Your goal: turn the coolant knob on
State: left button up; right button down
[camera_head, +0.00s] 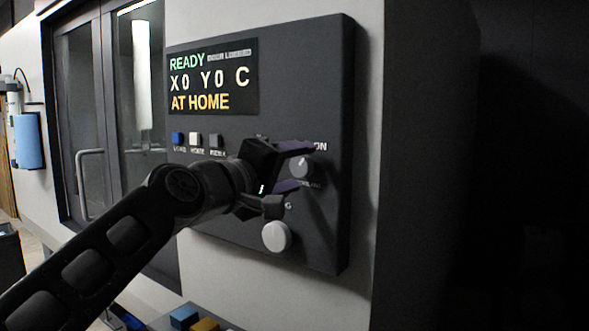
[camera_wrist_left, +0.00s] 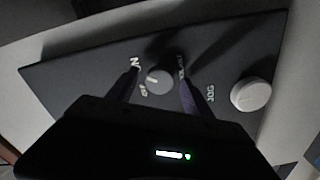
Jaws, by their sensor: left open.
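The coolant knob (camera_head: 301,167) is a small round grey knob on the dark control panel (camera_head: 312,80), below and left of an "ON" label. It carries a short light pointer mark, whose exact setting I cannot tell. My left gripper (camera_head: 305,166) is open, with one dark finger above the knob and one below it. In the left wrist view, the knob (camera_wrist_left: 158,81) sits between the two fingertips of the gripper (camera_wrist_left: 159,75). I cannot tell whether the fingers touch it. Part of its "OFF" and "COOLANT" lettering shows there. My right gripper is not in view.
A larger white jog knob (camera_head: 277,236) sits below the fingers. A screen (camera_head: 212,78) reads READY and AT HOME, above blue, white and dark buttons (camera_head: 195,140). A glass door (camera_head: 110,110) with a handle is on the left. Coloured blocks (camera_head: 190,317) lie below the panel.

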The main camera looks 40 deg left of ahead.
pick_arm(q)
jog(key=s+b, duration=0.1)
jog(key=s, duration=0.6)
jog(key=shift+s+b, duration=0.35)
jog(key=shift+s, duration=0.05)
dwell(0.3)
